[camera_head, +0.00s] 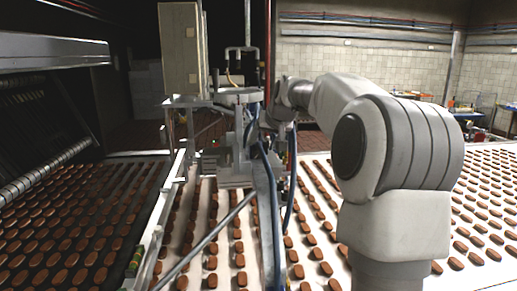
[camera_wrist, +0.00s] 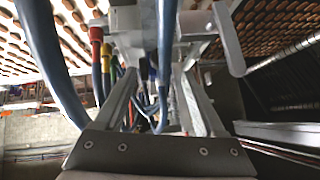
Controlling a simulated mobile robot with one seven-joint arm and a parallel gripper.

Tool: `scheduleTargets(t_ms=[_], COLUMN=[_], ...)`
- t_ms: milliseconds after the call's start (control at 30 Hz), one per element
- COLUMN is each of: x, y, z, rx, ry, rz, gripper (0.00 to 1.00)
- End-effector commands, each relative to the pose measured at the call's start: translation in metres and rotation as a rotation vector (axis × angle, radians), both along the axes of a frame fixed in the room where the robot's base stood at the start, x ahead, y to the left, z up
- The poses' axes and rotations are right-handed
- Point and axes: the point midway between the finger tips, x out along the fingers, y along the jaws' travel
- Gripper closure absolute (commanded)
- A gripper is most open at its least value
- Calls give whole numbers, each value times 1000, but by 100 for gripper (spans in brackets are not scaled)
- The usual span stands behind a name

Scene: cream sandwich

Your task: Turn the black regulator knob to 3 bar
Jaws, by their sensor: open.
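I cannot clearly pick out the black regulator knob in either view. The machine head (camera_head: 236,150), with grey metal blocks and hoses, stands over the biscuit belt in the head view, and a knob could be hidden behind its parts or my wrist. My gripper (camera_wrist: 160,78) shows in the wrist view as two grey fingers, apart, with hoses and small fittings between and beyond them. Nothing is clearly held. In the head view my arm reaches left to the machine head, and the fingers are hard to make out there. No pressure gauge reading is legible.
Blue hoses (camera_wrist: 48,60) run close beside the gripper, with a red fitting (camera_wrist: 96,36) near them. A grey metal lever (camera_wrist: 228,40) is at the right. A beige box (camera_head: 181,48) stands above the machine. Rows of biscuits (camera_head: 320,268) cover the belt below.

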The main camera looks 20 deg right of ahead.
Motion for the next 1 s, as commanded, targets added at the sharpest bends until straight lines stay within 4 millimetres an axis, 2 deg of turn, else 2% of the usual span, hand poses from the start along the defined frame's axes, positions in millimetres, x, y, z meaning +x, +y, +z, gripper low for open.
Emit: scheduleTargets(t_ms=[100, 333, 533, 800, 867, 1000], x=[18, 42, 50, 51, 51, 51], y=[-1, -3, -4, -4, -4, -4], z=[-17, -39, -48, -49, -49, -49], rx=[3, 2, -1, -1, -1, 0], ry=[3, 1, 0, 0, 0, 0], rz=[1, 0, 1, 1, 1, 0], gripper=[28, 28, 28, 28, 37, 62])
